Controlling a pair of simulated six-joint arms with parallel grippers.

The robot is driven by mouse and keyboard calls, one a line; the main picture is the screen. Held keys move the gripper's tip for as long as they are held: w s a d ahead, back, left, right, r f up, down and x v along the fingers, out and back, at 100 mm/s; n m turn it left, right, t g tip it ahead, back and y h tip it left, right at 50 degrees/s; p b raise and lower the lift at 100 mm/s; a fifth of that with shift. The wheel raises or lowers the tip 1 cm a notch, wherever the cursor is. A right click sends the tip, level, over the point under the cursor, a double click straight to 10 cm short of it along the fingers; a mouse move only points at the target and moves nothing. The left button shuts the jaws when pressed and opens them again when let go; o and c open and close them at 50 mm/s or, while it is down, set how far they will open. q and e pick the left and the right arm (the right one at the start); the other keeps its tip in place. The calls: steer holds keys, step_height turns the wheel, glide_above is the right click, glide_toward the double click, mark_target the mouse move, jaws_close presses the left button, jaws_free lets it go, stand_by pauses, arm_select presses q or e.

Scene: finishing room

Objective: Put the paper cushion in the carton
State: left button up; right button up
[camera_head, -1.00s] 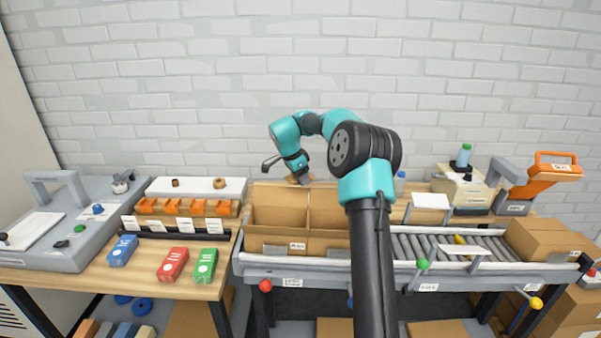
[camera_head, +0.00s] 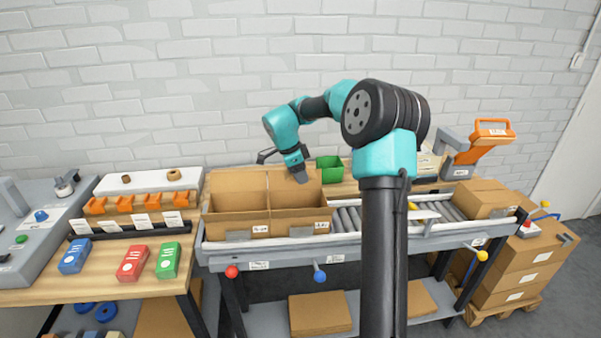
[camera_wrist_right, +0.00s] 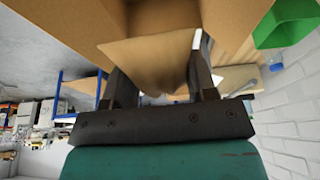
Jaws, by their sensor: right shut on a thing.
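The carton's brown cardboard (camera_wrist_right: 225,18) fills the top of that view, close to the cushion. I cannot make out the cushion in the head view, nor whether it touches the carton. My left gripper is not in view.
A green bin (camera_head: 330,163) stands behind the carton, right of my gripper. Blue, red and green packets (camera_head: 131,263) lie on the left table.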

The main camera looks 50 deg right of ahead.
steer(key=shift+f, duration=0.15)
steer(key=shift+w+a+f, duration=0.15)
steer(key=shift+f, duration=3.45)
steer(key=shift+w+a+f, duration=0.1)
steer(key=shift+a+f, duration=0.05)
steer(key=shift+f, duration=3.4)
steer(key=o, duration=1)
steer(key=shift+r, duration=0.2)
steer(key=shift+r, duration=0.9)
steer(key=shift+r, duration=0.15)
